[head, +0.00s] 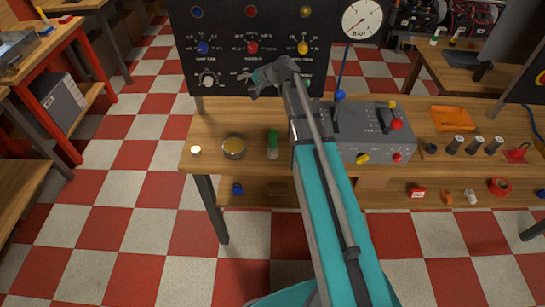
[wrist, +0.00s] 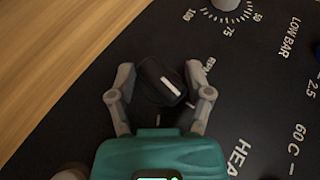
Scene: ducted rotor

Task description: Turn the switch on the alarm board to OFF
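The alarm board (head: 225,30) is the black upright panel behind the bench in the head view. It also fills the right of the wrist view (wrist: 270,80). In the wrist view a black switch knob (wrist: 160,82) with a white line mark sits between the fingers of my gripper (wrist: 160,85). The fingers are close on both sides of it, and contact is unclear against the black panel. The white line slants, and the lettering near the knob is partly hidden and too small to read. In the head view my gripper (head: 258,85) is at the board's lower part and hides the switch.
A pale dial knob (head: 207,80) is left of my gripper. Blue (head: 202,48), red (head: 252,47) and yellow (head: 303,47) knobs sit above. A grey control box (head: 355,135) stands right of my arm. A round tin (head: 234,148) and a green-and-white bottle (head: 272,145) stand on the bench in front.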

